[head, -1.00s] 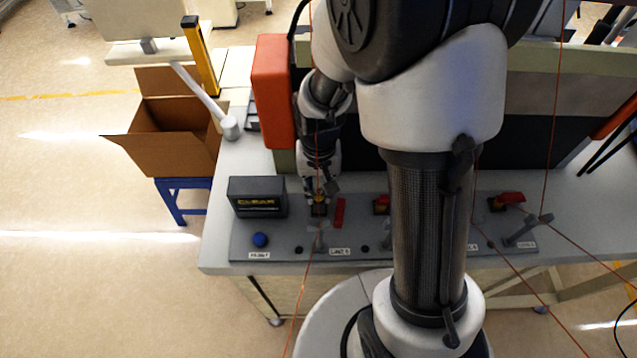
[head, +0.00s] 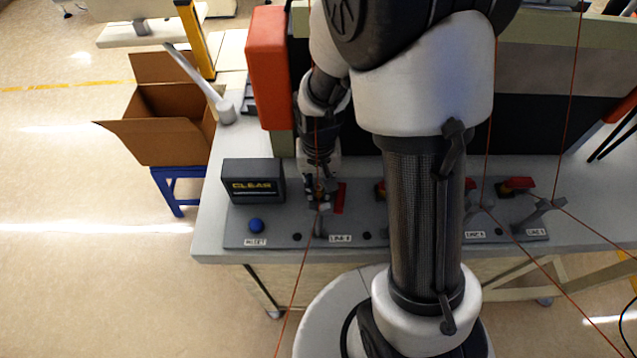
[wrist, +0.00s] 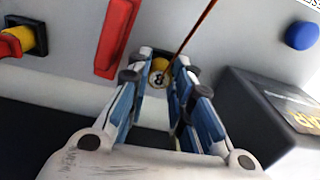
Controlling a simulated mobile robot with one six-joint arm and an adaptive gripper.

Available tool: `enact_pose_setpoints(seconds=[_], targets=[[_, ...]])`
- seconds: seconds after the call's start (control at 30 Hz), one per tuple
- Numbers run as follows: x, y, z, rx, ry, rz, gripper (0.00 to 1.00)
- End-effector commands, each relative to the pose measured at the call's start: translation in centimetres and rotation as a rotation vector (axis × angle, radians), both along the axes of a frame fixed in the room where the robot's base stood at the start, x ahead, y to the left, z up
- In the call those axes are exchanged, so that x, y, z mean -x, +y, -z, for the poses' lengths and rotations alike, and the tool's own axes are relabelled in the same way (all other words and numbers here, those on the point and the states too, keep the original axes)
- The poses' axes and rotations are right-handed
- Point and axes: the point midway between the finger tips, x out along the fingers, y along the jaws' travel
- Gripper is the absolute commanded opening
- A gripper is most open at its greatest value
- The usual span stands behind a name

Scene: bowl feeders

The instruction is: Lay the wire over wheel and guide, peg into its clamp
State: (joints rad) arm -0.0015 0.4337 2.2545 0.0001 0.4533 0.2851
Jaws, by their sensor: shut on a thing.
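My gripper (head: 320,196) is at the left clamp on the grey panel and is shut on the peg (wrist: 158,79), whose round end shows between the fingertips in the wrist view. A yellow part (wrist: 159,64), apparently the clamp, shows right at the peg. Whether the peg sits inside it cannot be told. The thin orange wire (head: 296,278) runs from the gripper past the small grey guide post (head: 320,226) toward the front, and also shows in the wrist view (wrist: 197,35). The clamp's red lever (head: 340,198) lies beside the gripper, to its right. The wheel cannot be made out.
A dark CLEAR box (head: 253,181) and a blue button (head: 256,225) stand left of the gripper. Another clamp with a red handle (head: 517,184) and a grey post (head: 541,212) are at the right. My arm hides the panel's middle. An orange block (head: 268,70) stands behind.

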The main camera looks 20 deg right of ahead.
Motion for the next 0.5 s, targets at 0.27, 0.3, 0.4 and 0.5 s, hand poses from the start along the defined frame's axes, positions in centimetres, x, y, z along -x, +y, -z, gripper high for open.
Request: enact_pose_setpoints(seconds=[0.27, 0.3, 0.4, 0.5], targets=[[-0.04, 0.01, 0.32, 0.000, 0.000, 0.000, 0.00], [-0.05, 0.01, 0.32, 0.000, 0.000, 0.000, 0.00], [-0.05, 0.01, 0.29, 0.000, -0.001, 0.000, 0.00], [-0.05, 0.01, 0.29, 0.000, -0.001, 0.000, 0.24]])
